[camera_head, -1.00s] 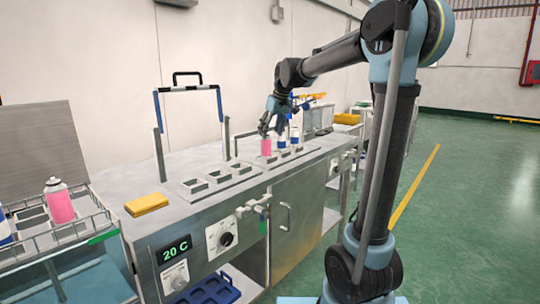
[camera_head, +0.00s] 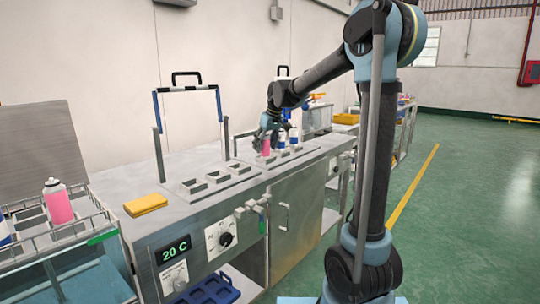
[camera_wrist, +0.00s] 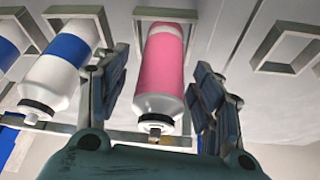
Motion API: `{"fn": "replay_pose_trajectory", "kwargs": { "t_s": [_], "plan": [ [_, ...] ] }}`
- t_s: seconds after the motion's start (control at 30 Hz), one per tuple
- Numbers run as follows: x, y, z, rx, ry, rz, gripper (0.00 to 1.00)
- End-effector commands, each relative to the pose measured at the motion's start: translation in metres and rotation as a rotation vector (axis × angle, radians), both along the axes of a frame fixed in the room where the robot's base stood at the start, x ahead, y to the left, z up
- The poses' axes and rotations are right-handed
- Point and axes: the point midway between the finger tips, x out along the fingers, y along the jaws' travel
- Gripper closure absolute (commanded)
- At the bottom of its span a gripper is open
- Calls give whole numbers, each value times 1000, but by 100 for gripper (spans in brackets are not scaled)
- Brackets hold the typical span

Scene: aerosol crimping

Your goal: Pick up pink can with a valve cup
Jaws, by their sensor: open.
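A pink can (camera_head: 265,147) with a white shoulder stands upright in a square holder on the bench. In the wrist view the pink can (camera_wrist: 164,65) shows its white top with a small dark-tipped valve piece (camera_wrist: 154,128). My gripper (camera_wrist: 160,75) is open, with one finger on each side of this can and a visible gap to each. In the head view my gripper (camera_head: 270,131) is over the can and hides its top. A second pink can (camera_head: 58,202) with a white top stands in the wire basket at the left.
Blue-and-white cans stand beside the pink can; the nearest (camera_wrist: 62,65) is close to one finger. An empty square holder (camera_wrist: 288,48) lies on the other side. Several empty holders (camera_head: 218,177), a yellow block (camera_head: 146,204) and a blue-handled frame (camera_head: 188,90) are on the bench.

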Motion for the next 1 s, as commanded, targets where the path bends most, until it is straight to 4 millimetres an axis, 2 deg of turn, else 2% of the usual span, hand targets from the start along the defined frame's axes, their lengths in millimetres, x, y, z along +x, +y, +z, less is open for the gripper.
{"fn": "replay_pose_trajectory", "kwargs": {
  "t_s": [0.03,0.27,0.33,0.37,0.67,0.77,1.0],
  "plan": [
    [0,0,0,0,0,0,40],
    [0,0,0,0,0,0,92],
    [0,0,0,0,0,0,92],
    [0,0,0,0,0,0,96],
    [0,0,7,0,0,0,96],
    [0,0,18,0,0,0,96],
    [0,0,60,0,0,0,96]
  ]
}}
